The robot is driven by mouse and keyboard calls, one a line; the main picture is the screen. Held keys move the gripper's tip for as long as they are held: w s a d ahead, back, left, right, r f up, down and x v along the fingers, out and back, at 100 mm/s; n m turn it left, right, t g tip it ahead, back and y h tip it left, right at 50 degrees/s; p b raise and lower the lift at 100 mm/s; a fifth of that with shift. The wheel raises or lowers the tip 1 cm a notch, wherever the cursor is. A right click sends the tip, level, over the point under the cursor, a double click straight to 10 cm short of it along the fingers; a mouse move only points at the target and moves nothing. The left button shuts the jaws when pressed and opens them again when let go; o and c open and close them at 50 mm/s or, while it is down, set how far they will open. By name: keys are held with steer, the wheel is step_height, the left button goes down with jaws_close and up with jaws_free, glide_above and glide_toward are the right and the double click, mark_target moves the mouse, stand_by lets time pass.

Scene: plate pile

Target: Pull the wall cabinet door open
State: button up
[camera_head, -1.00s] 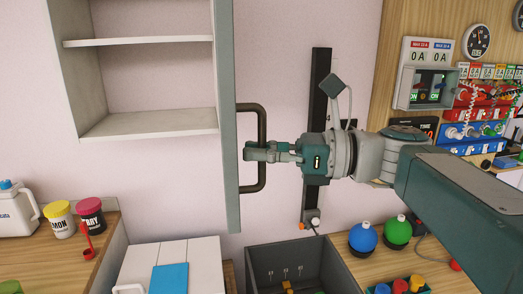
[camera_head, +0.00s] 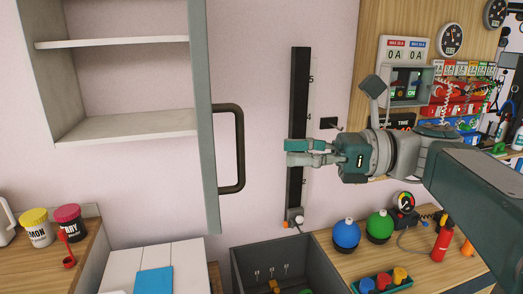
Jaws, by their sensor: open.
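The wall cabinet (camera_head: 120,125) is at the upper left, with its shelves bare and its interior in view. Its grey-green door (camera_head: 205,120) stands swung open, seen nearly edge-on at the cabinet's right side. The dark D-shaped handle (camera_head: 240,150) is on the door's right face. My gripper (camera_head: 290,152) is open and empty, to the right of the handle and apart from it. Its fingers point left, in front of the black vertical rail on the wall.
Below are a white box (camera_head: 185,258) with a blue sheet, and a dark open bin (camera_head: 262,262). Blue (camera_head: 346,233) and green (camera_head: 379,226) round bottles stand on the right counter. The black wall rail (camera_head: 299,100) is behind my gripper. Clear wall lies between handle and rail.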

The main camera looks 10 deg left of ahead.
steer(key=shift+w+d, duration=0.15)
steer(key=shift+d, duration=0.8)
steer(key=shift+w+d, duration=0.1)
steer(key=shift+d, duration=0.8)
steer(key=s+d+f+n+t+h, duration=0.2)
steer(key=s+f+n+h, duration=0.15)
steer(key=f, duration=0.35)
steer(key=s+d+f+n+t+h, duration=0.2)
steer(key=f+h, duration=0.3)
steer(key=f, duration=0.2)
steer(key=s+d+f+n+t+h, duration=0.1)
steer(key=s+f+n+h, duration=0.25)
steer(key=f, duration=0.45)
steer(key=s+d+f+n+t+h, duration=0.2)
steer(key=d+f+n+t+h, duration=0.1)
steer(key=d+f+n+h, duration=0.2)
steer(key=d+n, duration=0.2)
steer(key=d, duration=0.1)
steer(key=shift+d+f+h, duration=0.15)
steer(key=shift+h, duration=0.25)
steer(key=shift+s, duration=0.1)
